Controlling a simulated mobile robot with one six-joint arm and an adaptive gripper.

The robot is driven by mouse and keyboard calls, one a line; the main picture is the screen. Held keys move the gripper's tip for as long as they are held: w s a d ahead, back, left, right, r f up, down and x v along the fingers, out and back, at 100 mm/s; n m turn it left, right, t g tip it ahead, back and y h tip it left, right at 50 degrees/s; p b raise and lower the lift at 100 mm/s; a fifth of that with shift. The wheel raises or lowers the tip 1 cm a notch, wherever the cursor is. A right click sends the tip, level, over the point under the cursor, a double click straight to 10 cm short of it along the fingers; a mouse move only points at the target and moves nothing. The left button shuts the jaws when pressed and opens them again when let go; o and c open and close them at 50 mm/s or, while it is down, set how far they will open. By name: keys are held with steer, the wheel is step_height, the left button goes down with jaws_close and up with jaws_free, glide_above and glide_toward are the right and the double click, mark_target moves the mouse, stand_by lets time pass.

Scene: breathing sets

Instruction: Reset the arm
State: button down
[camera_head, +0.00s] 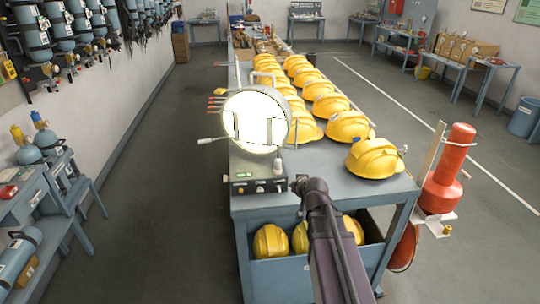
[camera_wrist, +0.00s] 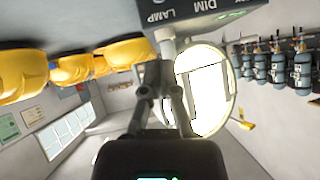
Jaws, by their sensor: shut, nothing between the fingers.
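My arm reaches in from the bottom of the head view. My gripper (camera_head: 299,184) is at the near edge of the workbench (camera_head: 330,202), just right of a lamp's control box (camera_head: 258,185). In the wrist view my gripper (camera_wrist: 160,88) has its fingers together with nothing between them. A pale upright knob or lever (camera_wrist: 168,46) on the control box (camera_wrist: 205,10), marked LAMP and DIM, shows just beyond the fingertips. I cannot tell whether they touch. The round lamp face (camera_head: 256,122) glows bright white; it also shows in the wrist view (camera_wrist: 212,90).
Rows of yellow helmets (camera_head: 372,158) cover the bench, with more on its lower shelf (camera_head: 285,272). A red cylinder (camera_head: 449,165) stands at the bench's right. Blue cylinders (camera_head: 36,42) hang on the left wall. The floor (camera_head: 165,200) left of the bench is clear.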

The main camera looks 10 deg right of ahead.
steer(key=s+a+f+g, duration=0.2)
steer(key=s+g, duration=0.1)
steer(key=s, duration=0.3)
steer(key=s+a+f+n+g, duration=0.1)
steer(key=s+a+f+g, duration=0.2)
steer(key=s, duration=0.3)
steer(key=s+a+f+g+h, duration=0.1)
steer(key=s+a+f+g, duration=0.2)
steer(key=s+g, duration=0.2)
steer(key=shift+s+a+n, duration=0.15)
steer(key=shift+s+n, duration=0.15)
steer(key=shift+s, duration=0.65)
steer(key=c, duration=0.7)
jaws_free()
steer(key=w+d+r+t+p, duration=0.1)
steer(key=w+d+r+p, duration=0.1)
steer(key=w, duration=0.6)
steer(key=w+d+r+t+y+p, duration=0.1)
steer(key=w+d+r+t+p, duration=0.1)
steer(key=w, duration=0.6)
steer(key=w+d+r+t+y+p, duration=0.1)
steer(key=w+d+r+p, duration=0.3)
steer(key=w, duration=0.4)
steer(key=shift+w+d+r+m+t, duration=0.2)
steer(key=shift+d+r, duration=0.1)
steer(key=shift+r, duration=0.2)
steer(key=shift+w+d+r+m+t, duration=0.1)
steer(key=shift+w+d+r+m, duration=0.15)
steer(key=shift+r, duration=0.2)
steer(key=shift+f, duration=0.15)
